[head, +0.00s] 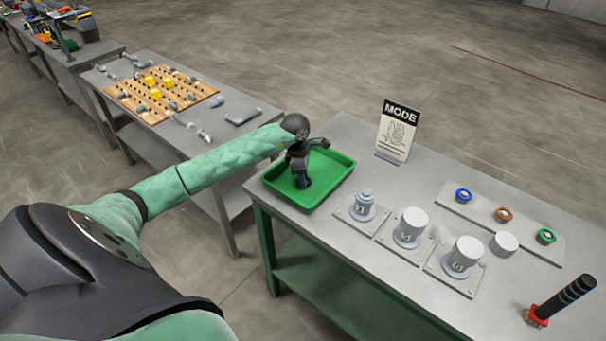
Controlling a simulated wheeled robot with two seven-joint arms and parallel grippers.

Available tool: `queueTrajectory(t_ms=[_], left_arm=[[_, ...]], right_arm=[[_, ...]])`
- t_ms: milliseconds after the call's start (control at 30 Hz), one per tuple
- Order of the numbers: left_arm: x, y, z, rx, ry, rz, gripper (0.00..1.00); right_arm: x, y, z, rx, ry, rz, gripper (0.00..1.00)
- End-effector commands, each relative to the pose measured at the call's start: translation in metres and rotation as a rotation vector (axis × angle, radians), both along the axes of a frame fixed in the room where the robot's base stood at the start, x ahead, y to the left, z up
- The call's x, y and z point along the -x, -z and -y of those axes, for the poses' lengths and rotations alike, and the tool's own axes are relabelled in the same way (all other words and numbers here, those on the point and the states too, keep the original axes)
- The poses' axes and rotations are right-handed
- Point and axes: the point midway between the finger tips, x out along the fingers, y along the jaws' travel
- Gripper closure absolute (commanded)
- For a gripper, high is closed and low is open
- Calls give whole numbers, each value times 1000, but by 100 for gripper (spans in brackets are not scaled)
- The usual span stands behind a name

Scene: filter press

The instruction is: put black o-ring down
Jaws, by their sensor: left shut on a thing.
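My left gripper (302,182) points down inside the green tray (338,177), at the near left end of the grey table. It is shut on the black o-ring, which shows only as a small dark shape at the fingertips, low over the tray floor. I cannot tell whether the ring touches the floor. The fingers and wrist hide part of the tray. My right gripper is not in view.

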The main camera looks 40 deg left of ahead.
Motion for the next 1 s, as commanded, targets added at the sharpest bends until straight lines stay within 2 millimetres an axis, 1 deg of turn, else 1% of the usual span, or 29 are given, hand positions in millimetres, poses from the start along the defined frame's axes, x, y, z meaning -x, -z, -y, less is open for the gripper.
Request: queueTrajectory(t_ms=[433, 467, 500, 567, 1000], left_arm=[[0, 3, 0, 0, 0, 1, 77], [0, 2, 0, 0, 0, 1, 52], [0, 2, 0, 0, 0, 1, 44], [0, 2, 0, 0, 0, 1, 34], [0, 0, 0, 0, 0, 0, 34]], right_arm=[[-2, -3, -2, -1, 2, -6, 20], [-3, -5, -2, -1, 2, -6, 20], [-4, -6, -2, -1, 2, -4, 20], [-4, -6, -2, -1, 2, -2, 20], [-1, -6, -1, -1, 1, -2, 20]])
